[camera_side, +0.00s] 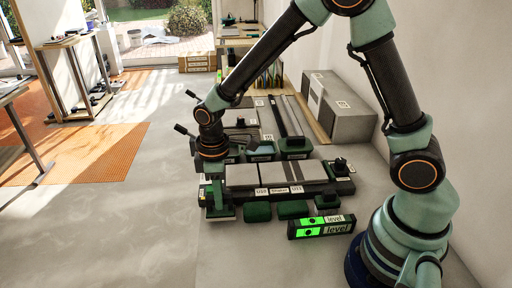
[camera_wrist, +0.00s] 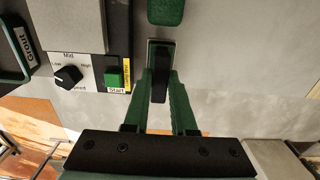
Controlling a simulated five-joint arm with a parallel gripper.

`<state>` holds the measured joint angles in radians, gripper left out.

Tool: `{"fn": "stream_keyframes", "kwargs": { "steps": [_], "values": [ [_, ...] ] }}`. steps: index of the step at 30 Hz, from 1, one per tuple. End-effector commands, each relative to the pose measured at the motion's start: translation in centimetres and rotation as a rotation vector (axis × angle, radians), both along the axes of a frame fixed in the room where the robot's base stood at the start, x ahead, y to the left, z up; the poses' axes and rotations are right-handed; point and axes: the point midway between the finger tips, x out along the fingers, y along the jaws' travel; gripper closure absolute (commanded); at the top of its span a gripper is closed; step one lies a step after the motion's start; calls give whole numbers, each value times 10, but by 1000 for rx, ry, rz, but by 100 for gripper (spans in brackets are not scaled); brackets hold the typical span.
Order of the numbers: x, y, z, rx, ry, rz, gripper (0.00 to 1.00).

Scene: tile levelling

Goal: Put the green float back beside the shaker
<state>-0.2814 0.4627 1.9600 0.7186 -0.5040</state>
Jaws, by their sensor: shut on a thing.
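In the side view my gripper (camera_side: 214,184) points down at the left end of the shaker (camera_side: 318,188). A green block that looks like the float (camera_side: 220,213) shows below it, partly hidden. Whether it touches the surface I cannot tell. The shaker's control panel (camera_wrist: 88,73), with a speed knob and a green Start button, is left of the float in the wrist view, a small gap away.
Green blocks (camera_side: 257,212) lie along the shaker's front side. A level with green displays (camera_side: 321,227) is at its front right. A Grout-labelled container (camera_wrist: 20,50) is at the left in the wrist view. A large grey box (camera_side: 340,105) stands behind.

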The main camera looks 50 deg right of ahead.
Motion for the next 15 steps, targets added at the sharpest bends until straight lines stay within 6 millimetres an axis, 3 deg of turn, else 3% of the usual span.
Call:
{"fn": "stream_keyframes", "kwargs": {
  "steps": [15],
  "values": [
    [0, 0, -12, 0, 0, 0, 100]
  ]
}}
